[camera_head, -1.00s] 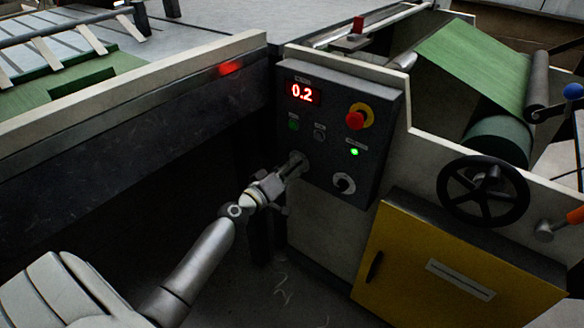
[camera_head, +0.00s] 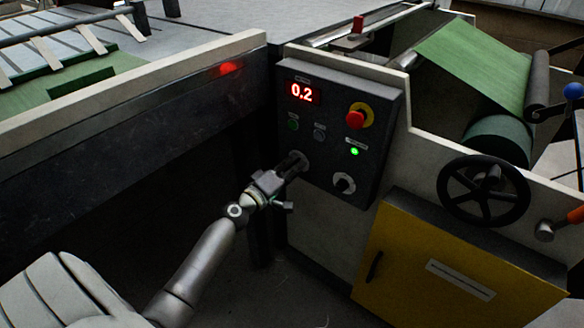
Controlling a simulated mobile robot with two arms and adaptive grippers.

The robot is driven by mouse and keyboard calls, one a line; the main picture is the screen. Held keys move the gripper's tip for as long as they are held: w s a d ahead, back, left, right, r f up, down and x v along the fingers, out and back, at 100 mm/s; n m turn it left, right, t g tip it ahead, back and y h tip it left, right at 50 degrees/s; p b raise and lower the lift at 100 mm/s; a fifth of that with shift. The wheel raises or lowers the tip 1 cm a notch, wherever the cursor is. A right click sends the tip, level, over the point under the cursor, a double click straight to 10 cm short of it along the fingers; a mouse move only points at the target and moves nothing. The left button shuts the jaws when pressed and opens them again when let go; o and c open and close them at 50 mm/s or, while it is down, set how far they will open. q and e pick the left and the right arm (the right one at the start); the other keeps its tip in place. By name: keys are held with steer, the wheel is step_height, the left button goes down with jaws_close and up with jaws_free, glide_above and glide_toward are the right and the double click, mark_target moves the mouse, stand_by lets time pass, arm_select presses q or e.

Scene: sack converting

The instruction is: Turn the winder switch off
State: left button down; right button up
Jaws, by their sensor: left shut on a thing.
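The dark control panel (camera_head: 330,130) is on the end of the machine. Its red display (camera_head: 302,92) reads 0.2, and a green lamp (camera_head: 354,152) is lit. My left gripper (camera_head: 292,167) reaches in from the lower left and is shut on the control at the panel's lower left, which I take to be the winder switch (camera_head: 304,159). The fingers hide most of this switch, so its setting cannot be read. My right gripper is out of view.
A red emergency button (camera_head: 355,119) on a yellow ring is above the lamp. A black handwheel (camera_head: 484,191) and a yellow cabinet door (camera_head: 450,262) are to the right. A dark-sided table (camera_head: 140,120) borders the arm on the left.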

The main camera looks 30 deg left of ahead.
arm_select(q)
steer(key=shift+f+n, duration=0.1)
steer(key=shift+n, duration=2.4)
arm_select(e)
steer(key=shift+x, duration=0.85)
arm_select(q)
steer(key=c, duration=1)
jaws_free()
steer(key=shift+c, duration=0.2)
